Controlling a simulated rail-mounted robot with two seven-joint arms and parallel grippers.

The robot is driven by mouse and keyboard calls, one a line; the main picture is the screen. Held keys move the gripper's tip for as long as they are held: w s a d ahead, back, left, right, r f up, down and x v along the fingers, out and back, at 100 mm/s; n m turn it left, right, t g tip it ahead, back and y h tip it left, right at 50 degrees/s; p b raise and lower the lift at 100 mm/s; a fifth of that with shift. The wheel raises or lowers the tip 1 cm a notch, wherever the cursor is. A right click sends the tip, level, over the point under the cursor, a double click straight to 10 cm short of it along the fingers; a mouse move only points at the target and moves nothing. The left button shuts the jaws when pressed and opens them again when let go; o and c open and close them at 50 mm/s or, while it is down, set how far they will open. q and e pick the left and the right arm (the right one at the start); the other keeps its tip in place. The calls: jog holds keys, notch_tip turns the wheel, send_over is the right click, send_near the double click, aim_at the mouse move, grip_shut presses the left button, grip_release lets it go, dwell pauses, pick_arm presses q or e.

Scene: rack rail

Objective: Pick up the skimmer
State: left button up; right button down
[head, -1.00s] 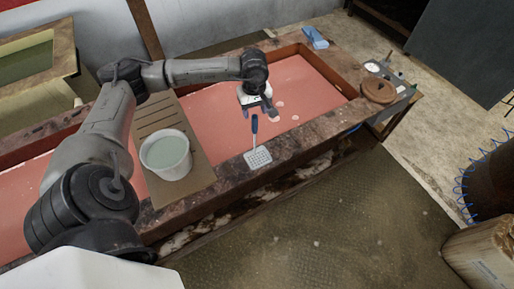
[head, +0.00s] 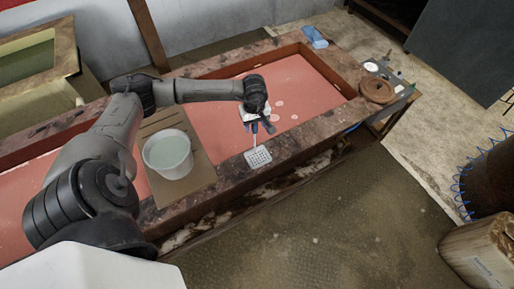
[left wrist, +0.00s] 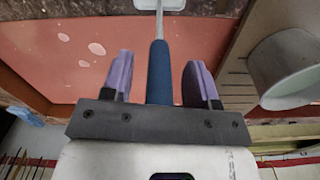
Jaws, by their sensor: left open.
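The skimmer has a blue handle and a pale perforated square head (head: 258,157). Its head rests on the near rim of the trough, and the handle points toward the red liquid. In the left wrist view the blue handle (left wrist: 160,75) lies between the two purple fingers of my left gripper (left wrist: 159,78), with gaps on both sides. My left gripper (head: 261,126) is open over the handle in the head view and partly covers it. The skimmer's head is mostly cut off at the top of the wrist view. My right gripper is not in view.
The trough (head: 225,172) holds red liquid (head: 300,90) with a few pale spots. A white bucket (head: 168,155) stands on a slatted board (head: 190,190) to the left. A brown round lid (head: 377,90) and a blue item (head: 314,37) sit at the right end.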

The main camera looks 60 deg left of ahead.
pick_arm(q)
grip_shut()
dwell(0.4)
jog(key=shift+r, duration=0.2)
